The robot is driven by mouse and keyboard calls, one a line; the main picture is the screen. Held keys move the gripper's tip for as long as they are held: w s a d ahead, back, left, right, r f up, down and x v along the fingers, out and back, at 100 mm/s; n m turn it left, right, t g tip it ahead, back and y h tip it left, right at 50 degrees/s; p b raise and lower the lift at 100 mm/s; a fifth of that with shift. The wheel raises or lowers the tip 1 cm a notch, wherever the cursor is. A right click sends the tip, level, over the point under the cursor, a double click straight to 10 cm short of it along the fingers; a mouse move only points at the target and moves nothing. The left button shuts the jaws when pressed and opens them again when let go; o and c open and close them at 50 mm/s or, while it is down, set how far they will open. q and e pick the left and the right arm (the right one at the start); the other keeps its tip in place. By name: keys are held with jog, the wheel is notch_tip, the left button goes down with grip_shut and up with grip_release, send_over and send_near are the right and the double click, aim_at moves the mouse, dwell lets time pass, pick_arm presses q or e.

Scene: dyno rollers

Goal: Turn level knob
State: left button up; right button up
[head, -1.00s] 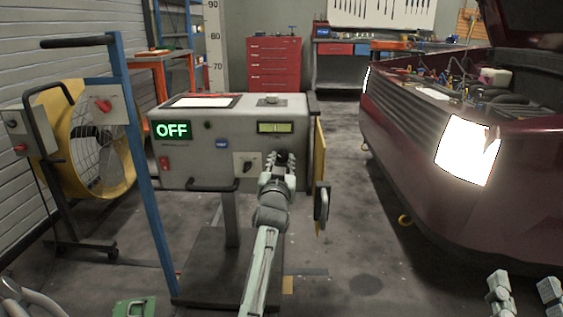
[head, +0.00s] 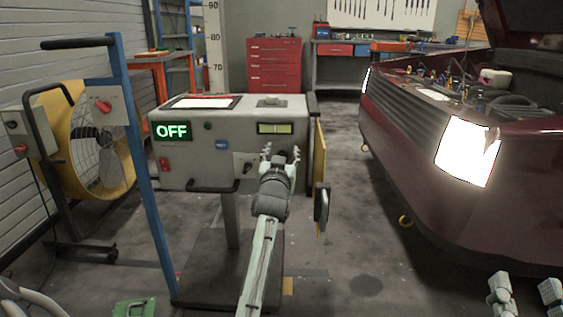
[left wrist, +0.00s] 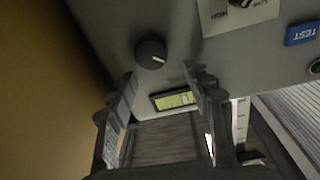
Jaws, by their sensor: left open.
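The console (head: 185,115) faces me, with a lit OFF display (head: 171,131) and a yellow-green level window (head: 275,128). My left gripper (head: 281,152) is open in front of the right part of its panel. In the left wrist view, a round black knob (left wrist: 150,53) with a pale pointer mark stands on the panel beyond the open, empty fingers (left wrist: 160,76). The level window (left wrist: 175,99) shows between the fingers. The gripper hides the knob in the head view. My right gripper (head: 524,291) is open and empty at the lower right.
A HIGH/LOW selector plate (left wrist: 237,10) and a blue TEST label (left wrist: 301,33) are near the knob. A bar handle (head: 212,187) and a red switch (head: 164,163) are on the console front. A yellow fan (head: 60,130) stands left, a dark red car (head: 430,190) right.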

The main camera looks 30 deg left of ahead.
aim_at(283, 121)
pick_arm(q)
notch_tip(283, 121, up, 7)
jog(key=shift+r, duration=0.1)
dwell(0.7)
